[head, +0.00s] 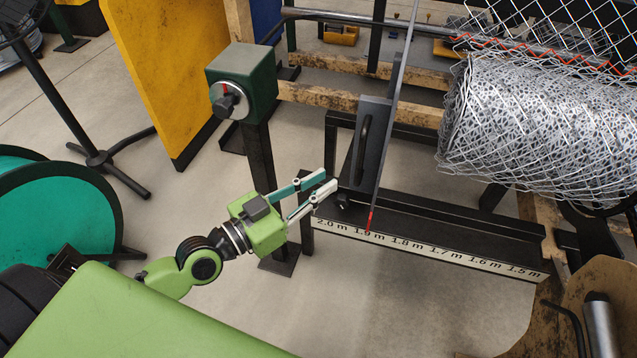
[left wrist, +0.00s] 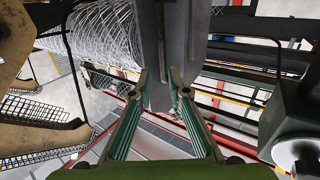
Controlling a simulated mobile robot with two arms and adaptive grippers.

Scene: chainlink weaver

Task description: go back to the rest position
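My left gripper (head: 328,179) is in the middle of the head view, with its two fingers apart and nothing seen between them. Its fingertips are just left of the lower part of a dark grey slide plate (head: 379,160) with a black bar handle (head: 363,140). I cannot tell whether they touch. In the left wrist view the open gripper (left wrist: 162,84) points at the grey plate (left wrist: 198,35). The plate's red pointer (head: 370,220) stands near 1.9 m on the scale (head: 425,247). My right gripper is not in view.
A green box with a knob (head: 243,82) stands on a black post left of the plate. A roll of wire mesh (head: 535,125) is at the right. A yellow panel (head: 172,70) and a teal reel (head: 60,210) are at the left. Open floor shows below the scale.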

